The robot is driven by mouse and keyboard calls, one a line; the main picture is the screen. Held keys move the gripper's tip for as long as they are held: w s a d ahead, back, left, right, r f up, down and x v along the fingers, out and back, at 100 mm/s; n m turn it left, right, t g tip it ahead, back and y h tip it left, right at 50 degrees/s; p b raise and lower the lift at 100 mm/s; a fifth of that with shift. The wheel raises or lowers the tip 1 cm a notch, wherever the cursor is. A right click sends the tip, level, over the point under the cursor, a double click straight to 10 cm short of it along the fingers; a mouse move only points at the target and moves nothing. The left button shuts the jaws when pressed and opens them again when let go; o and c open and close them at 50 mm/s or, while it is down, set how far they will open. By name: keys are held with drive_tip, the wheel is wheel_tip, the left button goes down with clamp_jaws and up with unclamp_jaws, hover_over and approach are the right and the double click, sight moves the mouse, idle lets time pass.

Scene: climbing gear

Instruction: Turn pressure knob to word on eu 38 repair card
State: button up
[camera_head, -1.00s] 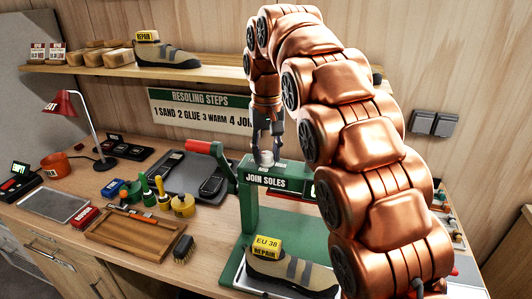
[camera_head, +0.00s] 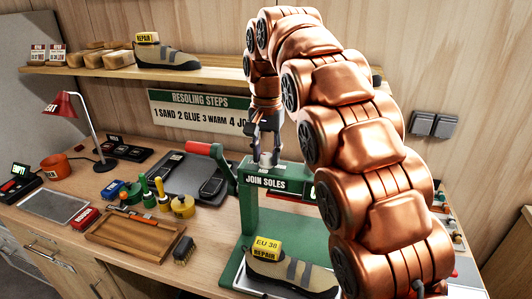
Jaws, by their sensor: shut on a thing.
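The green press (camera_head: 250,215), marked JOIN SOLES, stands on the bench. The pale grey pressure knob (camera_head: 267,159) is on its top, with a small label reading MID in front of it. My gripper (camera_head: 266,151) points down over the press and is shut on the knob's upper part, partly hiding it. A grey and tan shoe (camera_head: 295,272) lies in the press with a yellow card (camera_head: 265,247) reading EU 38 and REPAIR. Any other word on the card is too small to read. My arm hides the press's right side.
A red-handled lever (camera_head: 205,149) sticks out left of the press. A shelf (camera_head: 200,74) with another shoe runs along the wall.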

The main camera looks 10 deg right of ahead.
drive_tip(key=shift+f, duration=0.1)
drive_tip(key=o, duration=1.2)
drive_tip(key=shift+c, duration=0.2)
